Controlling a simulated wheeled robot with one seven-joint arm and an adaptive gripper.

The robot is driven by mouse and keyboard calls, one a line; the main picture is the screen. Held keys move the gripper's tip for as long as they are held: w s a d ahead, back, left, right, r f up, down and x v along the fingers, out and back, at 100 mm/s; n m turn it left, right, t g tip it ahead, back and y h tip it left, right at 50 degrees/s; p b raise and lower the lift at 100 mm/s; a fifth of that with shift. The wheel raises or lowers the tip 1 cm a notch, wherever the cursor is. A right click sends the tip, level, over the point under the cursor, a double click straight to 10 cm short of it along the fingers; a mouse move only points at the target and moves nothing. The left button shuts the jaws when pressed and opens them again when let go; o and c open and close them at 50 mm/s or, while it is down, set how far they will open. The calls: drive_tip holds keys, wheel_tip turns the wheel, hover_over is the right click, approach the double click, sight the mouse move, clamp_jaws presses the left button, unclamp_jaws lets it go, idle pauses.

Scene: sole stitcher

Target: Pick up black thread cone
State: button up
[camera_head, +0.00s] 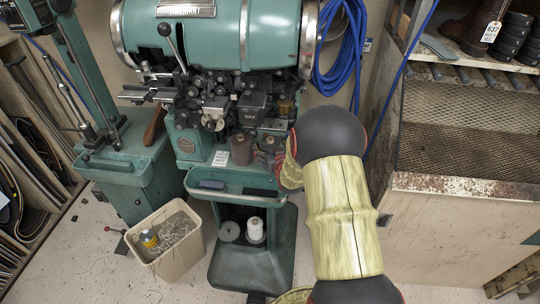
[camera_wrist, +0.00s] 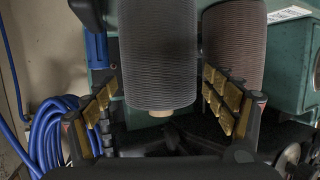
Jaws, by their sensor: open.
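The black thread cone (camera_wrist: 157,50) fills the middle of the wrist view, dark grey and ribbed, with a pale core end showing at its lower edge. My gripper (camera_wrist: 163,92) is open, with one gold-padded finger on each side of the cone. Narrow gaps seem to show at both sides; contact is hard to judge. A brown thread cone (camera_wrist: 240,40) stands close behind the right finger; it also shows in the head view (camera_head: 241,150). In the head view my arm mostly hides the gripper, and the black cone is hard to make out.
The green stitching machine (camera_head: 225,40) rises behind the cones, with a shelf tray (camera_head: 230,191) below. Coiled blue hose (camera_head: 341,60) hangs on the wall; it also shows at left in the wrist view (camera_wrist: 50,140). A beige bin (camera_head: 178,262) stands on the floor, left.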

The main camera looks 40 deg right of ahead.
drive_tip(key=shift+w+d, duration=0.1)
drive_tip(key=shift+w, duration=0.1)
drive_tip(key=shift+c, duration=1)
drive_tip(key=c, duration=1.3)
